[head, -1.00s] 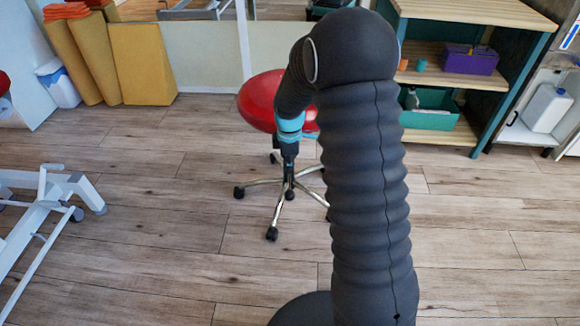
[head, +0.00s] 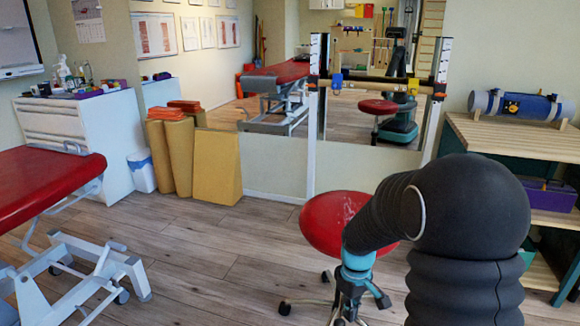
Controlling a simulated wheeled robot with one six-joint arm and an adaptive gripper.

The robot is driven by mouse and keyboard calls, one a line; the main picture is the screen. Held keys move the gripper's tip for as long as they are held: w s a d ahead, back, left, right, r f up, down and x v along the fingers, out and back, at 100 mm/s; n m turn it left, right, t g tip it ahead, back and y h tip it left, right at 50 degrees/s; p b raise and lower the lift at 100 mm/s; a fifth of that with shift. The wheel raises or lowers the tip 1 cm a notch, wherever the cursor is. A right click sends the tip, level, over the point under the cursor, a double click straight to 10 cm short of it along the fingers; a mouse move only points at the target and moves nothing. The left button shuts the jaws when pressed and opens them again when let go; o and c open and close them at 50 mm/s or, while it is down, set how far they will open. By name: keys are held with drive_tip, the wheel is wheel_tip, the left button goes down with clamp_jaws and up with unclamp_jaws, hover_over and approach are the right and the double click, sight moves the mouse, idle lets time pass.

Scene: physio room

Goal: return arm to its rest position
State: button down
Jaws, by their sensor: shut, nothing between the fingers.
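My arm, dark with a ribbed sleeve, rises at the right of the head view and bends over to the left and down. My gripper (head: 356,286) hangs at its end below a teal band, small and partly merged with the stool's dark post behind it. It is shut with nothing seen in it. It hangs in front of the red stool (head: 322,222); I cannot tell the exact gap.
A red treatment table (head: 45,185) on a white frame stands at the left. A white drawer cabinet (head: 75,128), yellow foam pieces (head: 215,165) and a wall mirror line the back. A wooden shelf (head: 510,138) stands at right. Floor at centre left is clear.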

drive_tip(key=s+r+m+t, duration=0.6)
drive_tip(key=s+r, duration=1.5)
drive_tip(key=shift+d+t, duration=0.2)
drive_tip(key=shift+t, duration=0.1)
